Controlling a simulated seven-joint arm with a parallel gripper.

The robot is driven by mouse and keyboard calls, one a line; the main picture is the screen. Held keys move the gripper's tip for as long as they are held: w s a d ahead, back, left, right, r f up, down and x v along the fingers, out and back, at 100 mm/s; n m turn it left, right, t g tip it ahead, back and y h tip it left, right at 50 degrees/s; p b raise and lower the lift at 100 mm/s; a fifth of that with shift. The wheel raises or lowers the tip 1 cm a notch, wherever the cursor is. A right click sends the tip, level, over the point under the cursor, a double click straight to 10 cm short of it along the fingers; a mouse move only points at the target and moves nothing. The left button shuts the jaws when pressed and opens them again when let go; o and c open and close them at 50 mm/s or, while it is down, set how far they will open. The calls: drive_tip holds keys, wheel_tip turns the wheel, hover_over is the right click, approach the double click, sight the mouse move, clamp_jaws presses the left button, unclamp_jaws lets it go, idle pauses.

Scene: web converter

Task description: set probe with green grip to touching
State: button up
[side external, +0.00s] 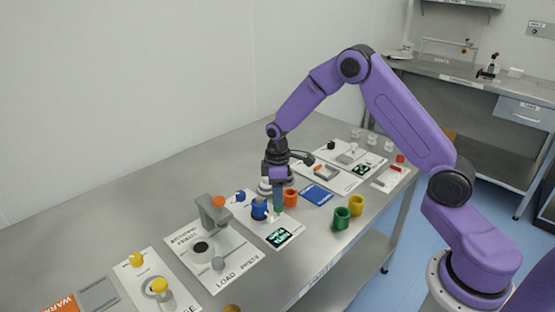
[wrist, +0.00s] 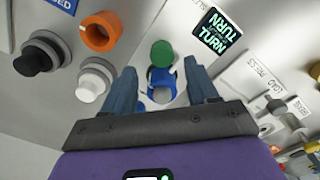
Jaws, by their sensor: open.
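The probe's green grip (wrist: 162,54) shows as a round green top in the wrist view, close to a blue ring-shaped piece (wrist: 163,72) on a white panel. My gripper (wrist: 160,66) is open, with one finger on each side of the green grip and the blue piece. No contact of the fingers with either shows. In the side external view my gripper (side external: 278,207) points down low over the panel, beside a blue piece (side external: 259,209). The green grip cannot be made out there, and the probe's tip is hidden in both views.
An orange ring (wrist: 100,32), a white knob (wrist: 92,84) and a black knob (wrist: 38,58) lie left in the wrist view. A lit display (wrist: 218,32) reads TURN. Green (side external: 342,218) and yellow (side external: 357,205) cups stand right of my gripper. A grey press (side external: 213,212) stands left.

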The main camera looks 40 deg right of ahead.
wheel_tip(320, 180, up, 14)
idle(0.4)
drive_tip(key=s+a+r+n, duration=0.15)
drive_tip(key=s+a, duration=0.25)
drive_tip(key=s, duration=0.4)
drive_tip(key=s+a+r, duration=0.2)
drive_tip(key=s+a, duration=0.3)
drive_tip(key=s, duration=0.2)
drive_tip(key=s+d+n, duration=0.1)
drive_tip(key=s, duration=0.9)
drive_tip(key=s+d+f+n, duration=0.1)
drive_tip(key=s+d, duration=0.1)
drive_tip(key=s, duration=0.8)
drive_tip(key=shift+s+d+f, duration=0.15)
drive_tip(key=shift+s+f, duration=0.1)
drive_tip(key=shift+w, duration=0.1)
idle(1.2)
